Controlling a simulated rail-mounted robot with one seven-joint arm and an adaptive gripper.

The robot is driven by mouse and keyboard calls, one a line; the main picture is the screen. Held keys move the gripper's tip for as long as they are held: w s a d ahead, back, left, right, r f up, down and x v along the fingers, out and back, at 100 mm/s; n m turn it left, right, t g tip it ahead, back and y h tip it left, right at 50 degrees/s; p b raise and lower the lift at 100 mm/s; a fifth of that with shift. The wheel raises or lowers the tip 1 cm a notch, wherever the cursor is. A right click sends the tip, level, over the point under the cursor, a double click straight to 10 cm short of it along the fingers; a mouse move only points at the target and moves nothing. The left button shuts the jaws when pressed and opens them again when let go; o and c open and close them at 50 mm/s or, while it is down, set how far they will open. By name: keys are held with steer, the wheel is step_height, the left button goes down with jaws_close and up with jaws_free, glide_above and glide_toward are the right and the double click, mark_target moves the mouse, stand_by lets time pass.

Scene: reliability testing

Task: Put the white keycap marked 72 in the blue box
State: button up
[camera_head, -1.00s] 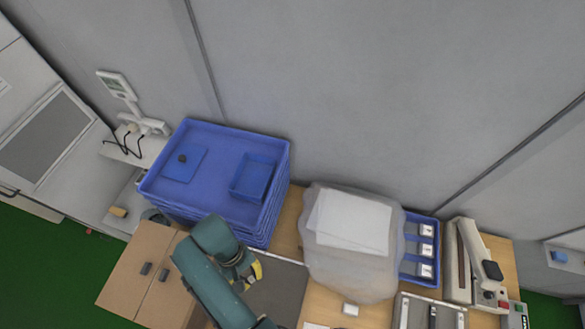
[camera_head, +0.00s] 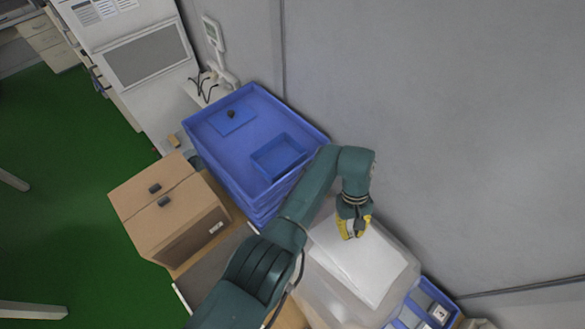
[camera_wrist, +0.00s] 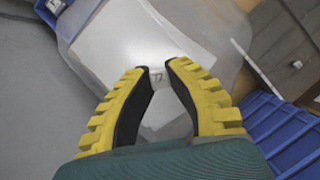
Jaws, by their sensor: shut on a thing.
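My gripper (camera_head: 353,228) has yellow-backed fingers and hangs above the white sheet on the clear bag. In the wrist view, my gripper (camera_wrist: 158,72) is closed on the small white keycap (camera_wrist: 157,77), whose dark mark looks like 72. In the head view the keycap is too hidden by the fingers to make out clearly. The small open blue box (camera_head: 279,158) sits inside the large blue crate (camera_head: 210,147), left of my gripper. It looks empty.
A flat blue lid (camera_head: 232,121) with a dark knob lies in the crate. A cardboard box (camera_head: 165,205) stands left of my arm. The white sheet (camera_head: 365,265) lies under my gripper. A blue tray (camera_head: 440,298) with a white keycap is at lower right. The grey wall is close behind.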

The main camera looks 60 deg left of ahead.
steer(key=w+a+n+t+b, duration=0.1)
steer(key=a+n+t+b, duration=0.2)
steer(key=a+n, duration=0.55)
step_height(320, 180, up, 7)
steer(key=n+t+y+b, duration=0.3)
steer(key=n+y+b, duration=0.3)
steer(key=n, duration=1)
glide_above(281, 160)
steer(key=s+b, duration=0.1)
steer(key=shift+h, duration=0.3)
step_height(281, 160, down, 9)
steer(key=shift+s+d+f, duration=0.1)
steer(key=shift+f, duration=0.05)
steer(key=o, duration=0.3)
steer(key=shift+f, duration=0.1)
steer(key=o, duration=0.4)
steer(key=shift+o, duration=0.2)
